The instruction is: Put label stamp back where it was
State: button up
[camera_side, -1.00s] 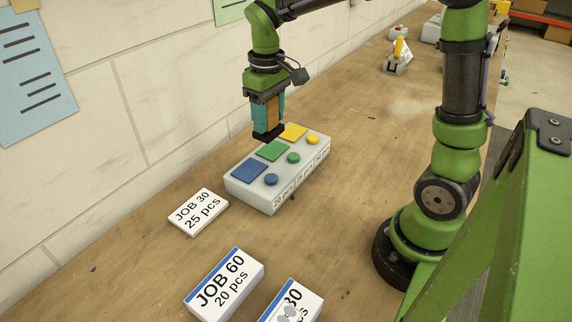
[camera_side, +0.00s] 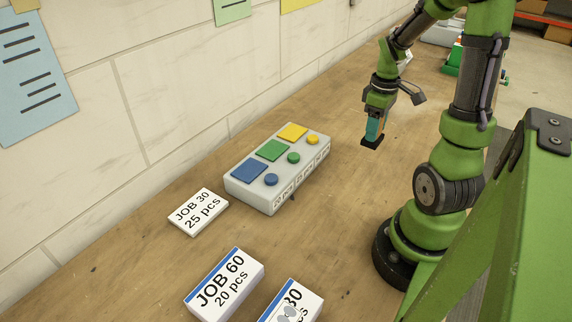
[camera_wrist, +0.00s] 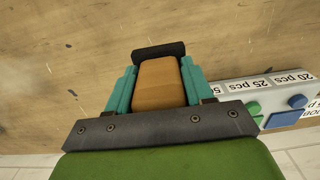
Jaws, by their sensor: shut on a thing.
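The label stamp has a wooden brown body (camera_wrist: 160,84) and a black base (camera_side: 371,143). My gripper (camera_side: 375,128) has teal fingers and is shut on the stamp's body, one finger on each side in the wrist view. The stamp hangs roughly upright, base down, to the right of the grey pad box (camera_side: 236,186) and apart from it. Its exact height over the bench is hard to tell. The box carries blue, green and yellow pads, each with a round button beside it. It also shows at the right of the wrist view (camera_wrist: 235,91).
A JOB 30 card (camera_side: 198,212) lies in front of the box. A JOB 60 block (camera_side: 224,285) and another block (camera_side: 292,303) stand at the near edge. A green device (camera_side: 452,60) stands at the back. Bare bench (camera_side: 350,200) surrounds the stamp.

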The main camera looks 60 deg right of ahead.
notch_tip(320, 180, down, 8)
jog(key=shift+r, duration=0.25)
jog(key=shift+f, duration=0.1)
jog(key=o, duration=0.9)
jog(key=shift+o, duration=0.2)
notch_tip(320, 180, up, 12)
jog(key=shift+f, duration=0.15)
jog(key=w+a+r+m+t+y, duration=0.1)
jog(key=a+r, duration=0.4)
jog(key=a, duration=0.8)
jog(key=w+a+r+m+t+y, duration=0.1)
jog(key=a+r+t, duration=0.4)
jog(key=a, duration=0.8)
jog(key=shift+w+a+r+m+t, duration=0.2)
jog(key=shift+w+m+t, duration=0.4)
jog(key=shift+w+m, duration=0.3)
